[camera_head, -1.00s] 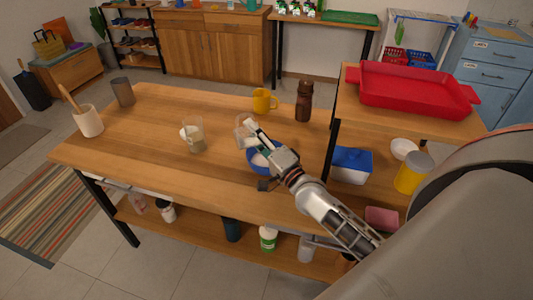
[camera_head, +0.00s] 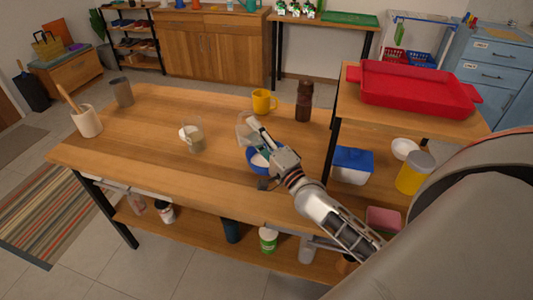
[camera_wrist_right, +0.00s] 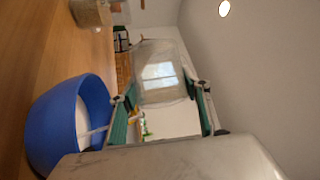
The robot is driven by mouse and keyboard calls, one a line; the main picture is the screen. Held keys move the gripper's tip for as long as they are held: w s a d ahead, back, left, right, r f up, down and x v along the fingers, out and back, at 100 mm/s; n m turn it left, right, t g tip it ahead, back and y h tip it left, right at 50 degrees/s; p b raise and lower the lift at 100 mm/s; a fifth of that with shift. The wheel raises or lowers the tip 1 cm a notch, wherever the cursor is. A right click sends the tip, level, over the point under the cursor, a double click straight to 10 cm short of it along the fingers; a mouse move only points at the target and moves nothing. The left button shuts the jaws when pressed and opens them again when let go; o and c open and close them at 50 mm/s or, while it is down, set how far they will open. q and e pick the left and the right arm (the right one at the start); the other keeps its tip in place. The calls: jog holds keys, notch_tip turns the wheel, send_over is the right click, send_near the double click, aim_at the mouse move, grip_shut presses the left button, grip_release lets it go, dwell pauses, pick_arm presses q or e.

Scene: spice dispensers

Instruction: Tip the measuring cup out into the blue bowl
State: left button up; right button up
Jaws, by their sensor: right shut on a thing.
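The clear measuring cup (camera_head: 247,128) is in my right gripper (camera_head: 257,142), at the far side of the blue bowl in the head view. The cup (camera_wrist_right: 158,72) also shows between the green-padded fingers of the right gripper (camera_wrist_right: 168,108) in the wrist view. The blue bowl (camera_head: 252,165) stands on the table, partly hidden by the gripper. In the wrist view the bowl (camera_wrist_right: 48,128) is beside the gripper, with something white inside. The cup's exact tilt and contents are hard to tell. My left gripper is not in view.
A clear jar (camera_head: 194,140) stands left of the bowl with a small white dish (camera_head: 184,132) behind it. A yellow mug (camera_head: 261,100) and a brown bottle (camera_head: 303,102) stand behind. A raised shelf with a red tray (camera_head: 415,88) is at right. The table's front left is clear.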

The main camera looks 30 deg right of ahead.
jog(key=shift+d+r+m, duration=0.1)
jog(key=shift+r+m, duration=0.35)
jog(key=shift+m, duration=0.15)
